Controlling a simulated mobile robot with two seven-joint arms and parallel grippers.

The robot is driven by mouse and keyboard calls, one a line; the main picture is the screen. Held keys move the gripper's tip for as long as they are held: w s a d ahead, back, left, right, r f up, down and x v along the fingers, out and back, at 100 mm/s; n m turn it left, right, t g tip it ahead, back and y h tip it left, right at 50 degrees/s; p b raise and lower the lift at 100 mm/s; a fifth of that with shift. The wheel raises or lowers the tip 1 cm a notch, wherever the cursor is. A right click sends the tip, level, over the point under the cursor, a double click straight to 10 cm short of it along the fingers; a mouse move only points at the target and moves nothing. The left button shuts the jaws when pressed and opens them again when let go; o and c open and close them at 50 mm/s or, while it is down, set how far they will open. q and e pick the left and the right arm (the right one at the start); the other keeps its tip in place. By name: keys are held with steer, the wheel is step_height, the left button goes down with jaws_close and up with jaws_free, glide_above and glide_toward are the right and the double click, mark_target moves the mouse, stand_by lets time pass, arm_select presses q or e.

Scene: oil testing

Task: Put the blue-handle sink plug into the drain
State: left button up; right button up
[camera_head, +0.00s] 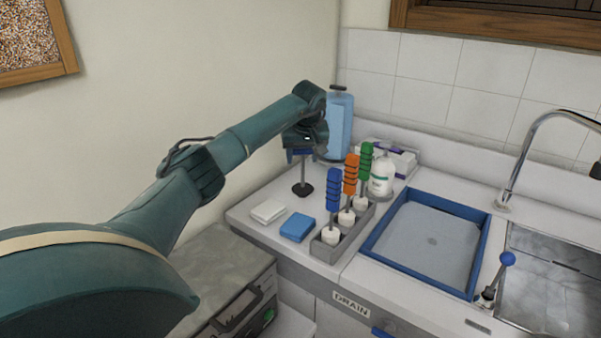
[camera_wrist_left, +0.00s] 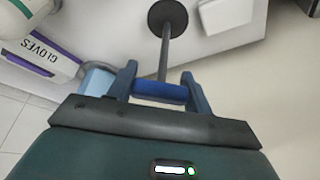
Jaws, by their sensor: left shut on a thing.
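My left gripper (camera_head: 301,150) is shut on the blue handle of the sink plug (camera_head: 303,188), at the back left of the counter. The plug hangs below it, with a grey stem and a round black stopper. In the left wrist view the blue crossbar handle (camera_wrist_left: 159,92) lies between the fingers of the gripper (camera_wrist_left: 161,86), the stem pointing away. I cannot tell whether the stopper touches the counter. My right gripper is not in view.
Brushes with blue, orange and green handles stand in a grey rack (camera_head: 326,250) between gripper and basin. A white bottle (camera_head: 381,177), glove box (camera_head: 402,160) and blue container (camera_head: 340,125) stand behind. White (camera_head: 267,211) and blue (camera_head: 297,227) pads lie in front. A faucet (camera_head: 527,150) stands right.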

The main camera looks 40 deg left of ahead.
mark_target(303, 162)
arm_select(q)
steer(key=shift+f, duration=0.35)
step_height(303, 162, down, 4)
steer(key=shift+r+p, duration=0.2)
steer(key=shift+p, duration=0.1)
steer(key=o, duration=1.3)
steer(key=shift+f, duration=0.1)
steer(key=shift+c, duration=0.2)
